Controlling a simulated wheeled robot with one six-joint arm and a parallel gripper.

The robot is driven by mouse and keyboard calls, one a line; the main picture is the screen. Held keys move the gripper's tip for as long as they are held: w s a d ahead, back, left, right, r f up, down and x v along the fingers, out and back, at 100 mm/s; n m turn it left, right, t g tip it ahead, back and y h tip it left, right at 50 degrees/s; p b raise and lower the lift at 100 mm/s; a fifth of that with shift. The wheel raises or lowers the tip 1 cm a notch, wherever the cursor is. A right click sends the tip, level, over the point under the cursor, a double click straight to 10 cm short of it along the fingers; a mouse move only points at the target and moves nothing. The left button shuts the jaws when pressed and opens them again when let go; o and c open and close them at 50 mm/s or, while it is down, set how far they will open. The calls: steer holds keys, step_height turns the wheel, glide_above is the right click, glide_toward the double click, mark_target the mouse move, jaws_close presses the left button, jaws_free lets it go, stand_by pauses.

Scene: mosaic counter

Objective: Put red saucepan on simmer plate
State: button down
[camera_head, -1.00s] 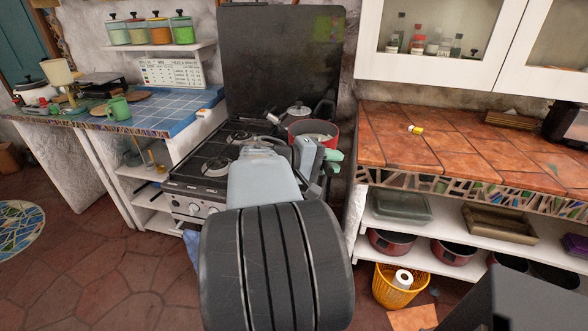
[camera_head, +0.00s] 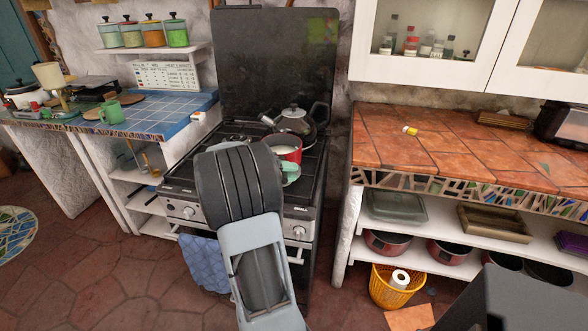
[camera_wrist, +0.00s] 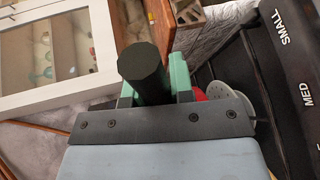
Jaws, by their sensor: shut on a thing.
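The red saucepan (camera_head: 287,152) with pale contents is over the right part of the stove in the head view. My arm covers its near side and handle there. In the wrist view, my gripper (camera_wrist: 153,82) has its green fingers shut on the saucepan's dark handle (camera_wrist: 141,64). Only a sliver of the red pan (camera_wrist: 200,95) shows behind the fingers. A grey disc with holes, likely the simmer plate (camera_wrist: 236,108), shows just beyond it, partly hidden. I cannot tell whether the pan touches it. The fingers are mostly hidden in the head view.
The stove's front panel (camera_head: 180,208) has knobs, with a blue cloth (camera_head: 203,262) hanging below. The tiled counter (camera_head: 440,150) at right is mostly clear.

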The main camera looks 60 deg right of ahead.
steer(key=shift+w+d+f, duration=0.1)
steer(key=shift+w+f, duration=0.05)
steer(key=shift+f, duration=0.75)
steer(key=shift+w+f, duration=0.15)
steer(key=shift+f, duration=0.75)
steer(key=shift+f+b, duration=0.15)
steer(key=shift+b, duration=0.15)
steer(key=c, duration=1)
jaws_free()
